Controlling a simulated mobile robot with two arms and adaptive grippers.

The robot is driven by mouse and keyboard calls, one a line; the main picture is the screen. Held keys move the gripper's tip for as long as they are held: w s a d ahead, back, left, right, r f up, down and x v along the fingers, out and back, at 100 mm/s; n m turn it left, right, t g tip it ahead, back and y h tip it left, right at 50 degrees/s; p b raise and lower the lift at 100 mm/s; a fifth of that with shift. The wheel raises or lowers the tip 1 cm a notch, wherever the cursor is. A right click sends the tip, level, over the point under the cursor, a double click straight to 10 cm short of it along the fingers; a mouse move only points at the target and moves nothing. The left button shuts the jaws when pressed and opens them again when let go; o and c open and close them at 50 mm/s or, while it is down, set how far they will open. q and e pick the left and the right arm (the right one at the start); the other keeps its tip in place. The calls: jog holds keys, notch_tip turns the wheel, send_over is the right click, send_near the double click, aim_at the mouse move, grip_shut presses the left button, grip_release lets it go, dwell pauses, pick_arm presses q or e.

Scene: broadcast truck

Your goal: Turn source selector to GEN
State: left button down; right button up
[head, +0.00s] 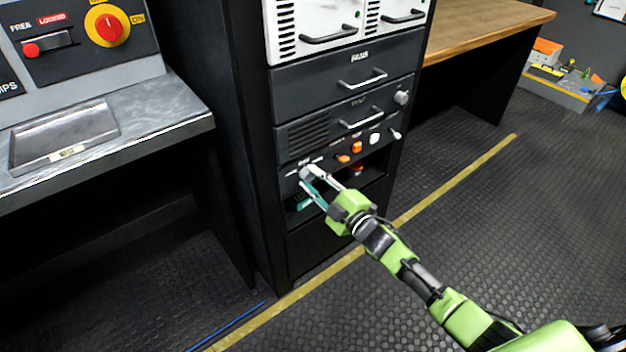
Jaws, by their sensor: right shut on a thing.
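The source selector (305,174) is a small grey knob at the left end of a dark panel low in the rack. My right gripper (313,177) reaches in from the lower right. Its fingers are shut on the selector and partly cover it. The labels around the knob are too small to read, so I cannot tell which position it points to. My left gripper is not in view.
Orange and white switches (356,146) and a small lever (395,134) sit right of the selector on the same panel. An open shelf bay lies below. A metal desk (170,128) stands to the left. The floor (470,240) at right is clear.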

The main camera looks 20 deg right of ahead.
jog(key=o, duration=1.1)
jog(key=shift+s, duration=0.1)
jog(key=v, duration=1.2)
